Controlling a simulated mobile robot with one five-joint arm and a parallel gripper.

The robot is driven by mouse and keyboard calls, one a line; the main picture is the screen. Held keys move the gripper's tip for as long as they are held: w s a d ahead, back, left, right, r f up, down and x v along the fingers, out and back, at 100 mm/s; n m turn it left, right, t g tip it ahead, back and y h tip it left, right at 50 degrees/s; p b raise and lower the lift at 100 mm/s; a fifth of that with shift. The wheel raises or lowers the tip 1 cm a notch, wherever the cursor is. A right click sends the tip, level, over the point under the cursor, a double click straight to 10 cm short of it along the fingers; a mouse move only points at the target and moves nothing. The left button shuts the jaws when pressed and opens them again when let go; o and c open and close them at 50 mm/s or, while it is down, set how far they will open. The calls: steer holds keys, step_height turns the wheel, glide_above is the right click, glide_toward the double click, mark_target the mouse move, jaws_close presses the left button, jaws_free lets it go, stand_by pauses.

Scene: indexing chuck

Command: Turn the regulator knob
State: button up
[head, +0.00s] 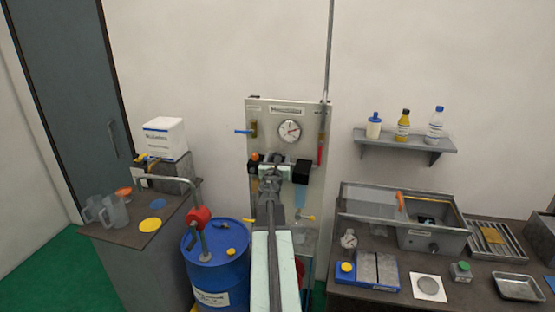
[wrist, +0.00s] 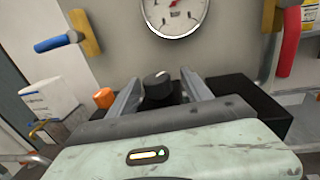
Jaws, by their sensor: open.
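The regulator knob (wrist: 157,86) is black and round with a light mark on top. It shows in the wrist view below the gauge. My gripper (wrist: 160,90) is open, with one grey finger on each side of the knob. I cannot tell whether either finger touches it. In the head view my gripper (head: 272,172) is at the panel (head: 260,112), below the gauge, and hides the knob. The round white gauge (head: 289,131) has a red needle; its lower part also shows in the wrist view (wrist: 175,12).
An orange cap (wrist: 103,98) sits left of my fingers. A blue-handled valve (wrist: 60,42) is at upper left, and a red handle (wrist: 290,40) at upper right. A black block (head: 302,172) is right of my gripper. A blue drum (head: 215,265) stands at lower left.

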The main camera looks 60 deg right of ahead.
steer(key=v, duration=0.6)
steer(key=shift+s+a, duration=0.2)
steer(key=shift+a, duration=0.2)
steer(key=shift+f, duration=0.1)
